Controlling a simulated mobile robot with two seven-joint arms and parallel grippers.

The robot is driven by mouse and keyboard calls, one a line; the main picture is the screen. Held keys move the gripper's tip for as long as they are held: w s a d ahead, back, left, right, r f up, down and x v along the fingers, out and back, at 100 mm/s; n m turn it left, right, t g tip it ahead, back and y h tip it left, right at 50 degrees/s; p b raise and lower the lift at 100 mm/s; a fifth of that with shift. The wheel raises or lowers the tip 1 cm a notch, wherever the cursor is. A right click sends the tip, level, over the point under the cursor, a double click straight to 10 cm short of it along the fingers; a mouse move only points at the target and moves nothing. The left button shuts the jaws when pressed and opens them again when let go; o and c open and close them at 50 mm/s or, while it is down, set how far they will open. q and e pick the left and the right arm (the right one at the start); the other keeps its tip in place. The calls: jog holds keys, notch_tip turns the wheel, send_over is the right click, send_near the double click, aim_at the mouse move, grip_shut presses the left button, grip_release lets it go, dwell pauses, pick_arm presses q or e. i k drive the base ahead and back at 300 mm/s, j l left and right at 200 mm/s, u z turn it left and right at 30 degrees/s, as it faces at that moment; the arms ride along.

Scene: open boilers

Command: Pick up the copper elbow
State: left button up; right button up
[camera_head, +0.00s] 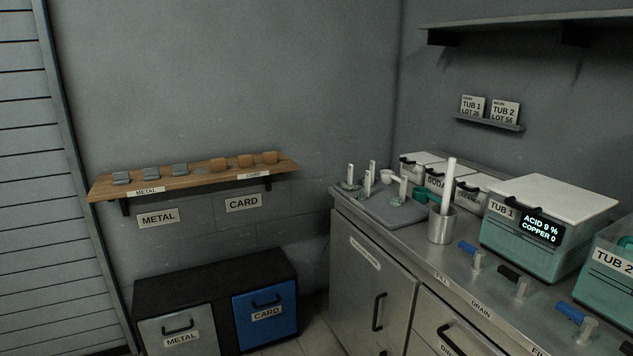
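I cannot make out a piece that is clearly a copper elbow. Small grey-green pieces (397,201) lie among upright pale sticks on a grey tray (385,214) at the left end of the counter; they are too small to identify. A wooden wall shelf (200,180) carries grey blocks (151,173) on its left, above a METAL label, and orange-brown blocks (245,161) on its right, above a CARD label. Neither of my grippers is in view.
The steel counter (425,256) holds a metal cup (442,224) with a white rod, lidded TUB 1 (530,240) reading "ACID 9 % COPPER 0", and TUB 2 (612,275). Blue and black handled valves line its front. METAL (178,325) and CARD (266,310) bins stand below the shelf.

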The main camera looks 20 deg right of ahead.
aim_at(348, 187)
jog(key=i+j+z, duration=0.1)
jog(key=i+z, duration=0.3)
jog(key=i+j+z, duration=0.2)
jog(key=i+z, duration=0.2)
jog(key=i+j+z, duration=0.15)
jog(key=z, duration=0.3)
jog(key=i+j+z, duration=0.25)
jog(key=z, duration=0.2)
jog(key=i+j+z, duration=0.15)
jog(key=j+z, duration=0.15)
jog(key=z, duration=0.15)
jog(key=j+z, duration=0.3)
jog(key=z, duration=0.15)
jog(key=i+j, duration=0.05)
